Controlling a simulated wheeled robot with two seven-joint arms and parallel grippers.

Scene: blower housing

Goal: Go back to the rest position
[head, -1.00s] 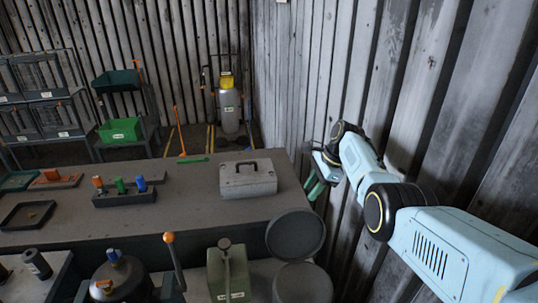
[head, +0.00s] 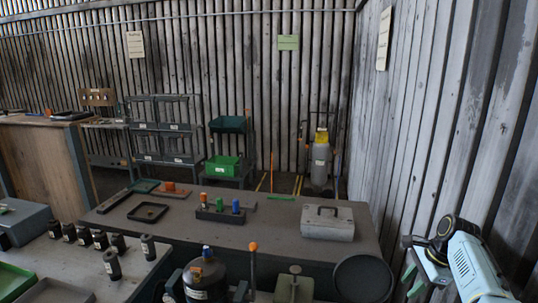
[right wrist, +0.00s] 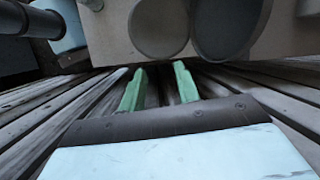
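My right gripper (head: 414,284) is at the lower right of the head view, beside the plank wall and to the right of the grey bench. The right wrist view shows its two green fingers (right wrist: 159,90) standing apart with nothing between them. They point toward the planks, below a round dark lid and a round container at the top. Part of my pale blue right arm shows in the head view. My left gripper is not in view.
The grey bench (head: 272,228) carries a grey toolbox (head: 328,222), a black tray (head: 148,212) and a rack with coloured handles (head: 222,214). A round black lid (head: 362,279) stands close left of my right gripper. The plank wall (head: 440,150) rises on the right.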

